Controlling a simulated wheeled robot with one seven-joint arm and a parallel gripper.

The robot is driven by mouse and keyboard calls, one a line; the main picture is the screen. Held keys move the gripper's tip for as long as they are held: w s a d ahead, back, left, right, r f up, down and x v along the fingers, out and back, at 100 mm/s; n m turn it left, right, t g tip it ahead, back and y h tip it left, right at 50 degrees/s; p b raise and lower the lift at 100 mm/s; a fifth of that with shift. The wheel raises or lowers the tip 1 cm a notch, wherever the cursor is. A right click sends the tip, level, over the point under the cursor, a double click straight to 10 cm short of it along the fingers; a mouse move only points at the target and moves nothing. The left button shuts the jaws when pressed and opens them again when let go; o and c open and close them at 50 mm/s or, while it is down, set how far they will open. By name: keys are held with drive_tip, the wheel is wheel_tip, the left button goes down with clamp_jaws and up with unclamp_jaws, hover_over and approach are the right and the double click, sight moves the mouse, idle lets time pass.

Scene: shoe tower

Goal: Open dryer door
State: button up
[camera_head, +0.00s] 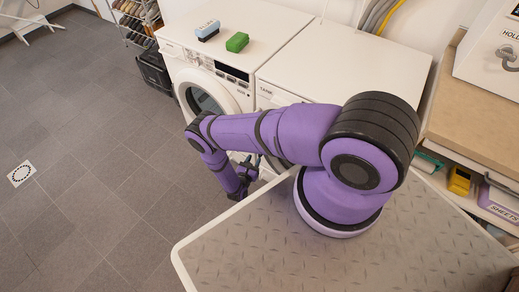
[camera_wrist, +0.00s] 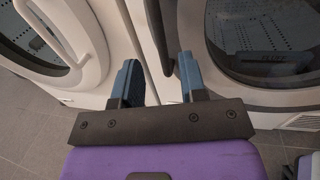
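Two white machines stand side by side in the head view. The right one (camera_head: 345,62), marked TANK, appears to be the dryer; my arm hides most of its front and its door. In the wrist view a round dark-glass door (camera_wrist: 265,50) with a pale rim fills the right side and looks shut. My gripper (camera_head: 250,166) is low in front of the right machine. In the wrist view its two blue-grey fingers (camera_wrist: 160,82) are apart, with a dark edge of the door surround ahead between them. I cannot tell whether they touch it.
The left machine (camera_head: 205,58) has a round door, also seen in the wrist view with its white loop handle (camera_wrist: 47,27). A blue-grey box (camera_head: 208,31) and green block (camera_head: 237,42) sit on top. A dark crate (camera_head: 153,70) stands left.

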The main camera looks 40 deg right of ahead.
drive_tip(key=x, duration=0.7)
drive_tip(key=shift+w+d, duration=0.15)
clamp_jaws()
